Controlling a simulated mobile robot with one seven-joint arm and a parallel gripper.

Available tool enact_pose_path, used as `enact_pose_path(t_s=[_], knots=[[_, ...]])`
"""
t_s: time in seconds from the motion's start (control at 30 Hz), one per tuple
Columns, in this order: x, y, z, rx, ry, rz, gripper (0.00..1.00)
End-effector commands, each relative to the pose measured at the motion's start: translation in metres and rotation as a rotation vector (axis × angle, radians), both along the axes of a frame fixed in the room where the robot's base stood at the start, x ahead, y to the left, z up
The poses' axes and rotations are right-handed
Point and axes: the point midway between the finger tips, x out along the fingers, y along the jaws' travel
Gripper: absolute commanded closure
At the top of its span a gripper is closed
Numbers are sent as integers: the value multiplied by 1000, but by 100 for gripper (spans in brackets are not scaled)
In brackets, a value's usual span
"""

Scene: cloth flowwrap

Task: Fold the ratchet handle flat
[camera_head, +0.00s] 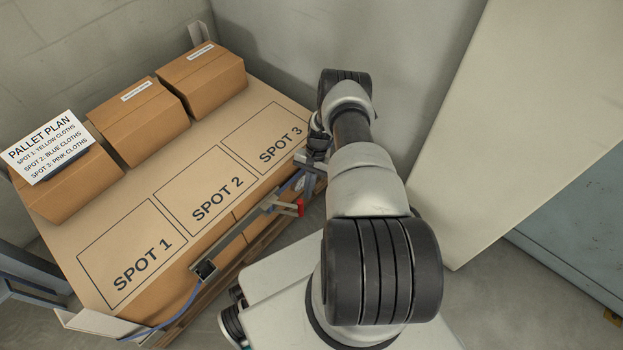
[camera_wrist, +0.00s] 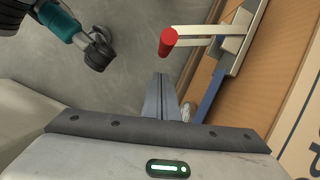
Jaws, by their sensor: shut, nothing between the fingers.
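The ratchet handle (camera_wrist: 205,32) is a pale metal lever with a red grip (camera_wrist: 168,38) at its free end. In the wrist view it sticks out sideways from the metal ratchet body (camera_wrist: 236,58), so it is not flat along it. The red grip also shows in the head view (camera_head: 299,208), at the front side of the pallet load. My gripper (camera_wrist: 163,82) is shut and empty. In the wrist view its fingers are below the red grip, with a visible gap between. In the head view my arm hides much of the gripper.
A blue strap (camera_head: 170,313) runs along the load's front side. The carton top (camera_head: 190,160) has three marked spots, all empty. Several brown boxes (camera_head: 138,118) and a pallet plan sign (camera_head: 47,147) stand at its back. A pale panel (camera_head: 520,110) stands right of my arm.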

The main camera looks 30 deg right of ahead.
Motion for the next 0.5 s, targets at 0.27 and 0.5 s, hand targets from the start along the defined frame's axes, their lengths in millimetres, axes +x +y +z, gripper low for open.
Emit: enact_pose_path(t_s=[0.27, 0.5], knots=[[-15, 22, 5, 0, -3, 1, 100], [-16, 23, 5, -1, -4, 0, 100]])
